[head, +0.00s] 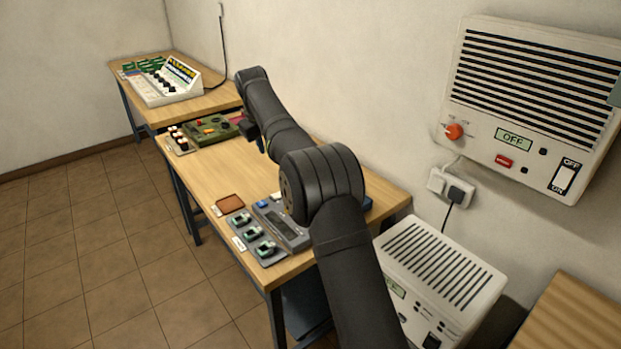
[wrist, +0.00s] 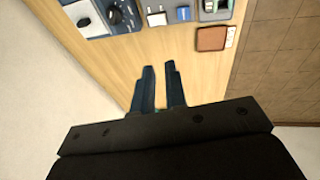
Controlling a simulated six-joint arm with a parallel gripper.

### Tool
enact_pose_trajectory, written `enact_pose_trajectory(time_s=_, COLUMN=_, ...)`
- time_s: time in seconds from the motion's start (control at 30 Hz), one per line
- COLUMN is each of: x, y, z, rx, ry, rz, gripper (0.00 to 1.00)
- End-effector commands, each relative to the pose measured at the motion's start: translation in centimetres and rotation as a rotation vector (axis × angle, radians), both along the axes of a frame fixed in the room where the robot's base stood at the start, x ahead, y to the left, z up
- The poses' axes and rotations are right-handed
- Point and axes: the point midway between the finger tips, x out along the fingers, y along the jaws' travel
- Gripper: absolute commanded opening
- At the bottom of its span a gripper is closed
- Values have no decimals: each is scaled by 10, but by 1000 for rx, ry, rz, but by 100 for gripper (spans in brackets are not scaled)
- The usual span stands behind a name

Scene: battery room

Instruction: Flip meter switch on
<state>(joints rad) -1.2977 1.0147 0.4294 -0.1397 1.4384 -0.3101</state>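The meter is not labelled legibly. A blue and black device with a round black knob (wrist: 115,15) and a small light switch lies at the top left of the wrist view, and is probably it. I cannot read the switch's position. My gripper (wrist: 160,68) points over bare wood below that device, not touching it. Its two dark blue fingers are a little apart with nothing between them. In the head view my own arm hides the gripper and part of the bench.
The bench (head: 205,167) also bears a grey device with a display (head: 284,230), a green device (head: 211,129) and a brown pad (head: 229,204). A wall unit (head: 480,134) reads OFF. A white vented box (head: 440,270) stands right of the bench.

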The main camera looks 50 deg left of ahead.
Motion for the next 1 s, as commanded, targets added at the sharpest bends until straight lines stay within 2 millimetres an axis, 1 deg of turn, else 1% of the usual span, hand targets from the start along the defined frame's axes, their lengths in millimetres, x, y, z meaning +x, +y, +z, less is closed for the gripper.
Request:
enact_pose_trajectory(time_s=0.07, x=2, y=0, z=-10, rx=17, ry=34, rz=27, gripper=0)
enact_pose_trajectory(time_s=0.17, x=3, y=0, z=-27, rx=66, ry=105, rz=81, gripper=0)
enact_pose_trajectory(time_s=0.3, x=7, y=-2, z=-53, rx=185, ry=218, rz=144, gripper=0)
enact_pose_trajectory(time_s=0.37, x=10, y=-4, z=-63, rx=243, ry=258, rz=153, gripper=0)
enact_pose_trajectory(time_s=0.5, x=23, y=-13, z=-81, rx=380, ry=320, rz=136, gripper=0)
enact_pose_trajectory(time_s=0.63, x=38, y=-23, z=-92, rx=483, ry=337, rz=88, gripper=0)
enact_pose_trajectory(time_s=0.8, x=54, y=-35, z=-101, rx=557, ry=333, rz=31, gripper=0)
enact_pose_trajectory(time_s=1.0, x=60, y=-39, z=-104, rx=580, ry=327, rz=11, gripper=0)
